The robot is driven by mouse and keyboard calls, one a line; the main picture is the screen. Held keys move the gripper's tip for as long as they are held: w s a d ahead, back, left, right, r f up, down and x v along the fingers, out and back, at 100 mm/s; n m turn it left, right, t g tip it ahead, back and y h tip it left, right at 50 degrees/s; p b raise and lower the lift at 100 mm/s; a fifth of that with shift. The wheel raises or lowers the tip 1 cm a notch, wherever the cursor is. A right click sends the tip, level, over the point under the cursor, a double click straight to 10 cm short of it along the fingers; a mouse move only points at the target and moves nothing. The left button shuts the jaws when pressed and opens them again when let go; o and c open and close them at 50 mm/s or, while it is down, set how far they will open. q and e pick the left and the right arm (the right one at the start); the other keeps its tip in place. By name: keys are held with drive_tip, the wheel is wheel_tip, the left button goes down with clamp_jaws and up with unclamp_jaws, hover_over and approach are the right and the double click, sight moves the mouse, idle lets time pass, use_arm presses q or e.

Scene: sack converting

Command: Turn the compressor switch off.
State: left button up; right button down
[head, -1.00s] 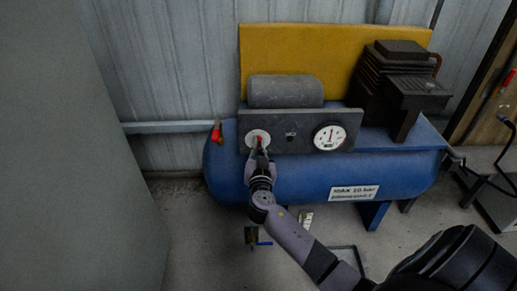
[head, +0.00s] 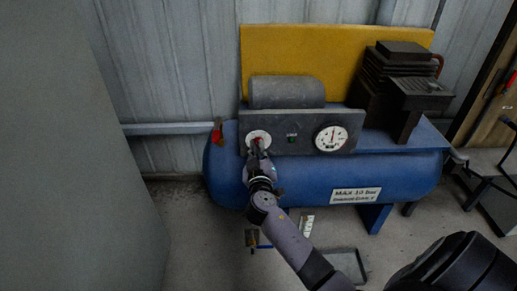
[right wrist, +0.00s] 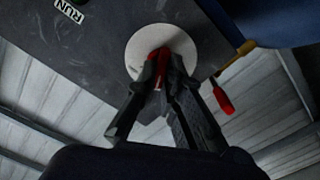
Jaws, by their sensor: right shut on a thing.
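The compressor switch is a red knob on a round white plate (head: 258,136), at the left end of the grey control panel (head: 300,147). In the right wrist view the red knob (right wrist: 158,62) sits in front of its white plate (right wrist: 176,42). My right gripper (head: 258,148) is at the switch, and in the right wrist view its fingers (right wrist: 160,75) are shut on the red knob. The fingers hide much of the knob, so its exact angle is hard to tell. My left gripper is not in view.
The blue compressor tank (head: 320,172) stands against a corrugated wall. A pressure gauge (head: 331,138) and a small green lamp (head: 292,138) are right of the switch. A red-handled valve (head: 217,131) sticks out at the tank's left. A grey surface (head: 70,150) fills the left side.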

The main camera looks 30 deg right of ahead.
idle(0.5)
drive_tip(key=c, duration=1.7)
unclamp_jaws()
drive_tip(key=v, duration=1.2)
drive_tip(key=shift+s, duration=0.1)
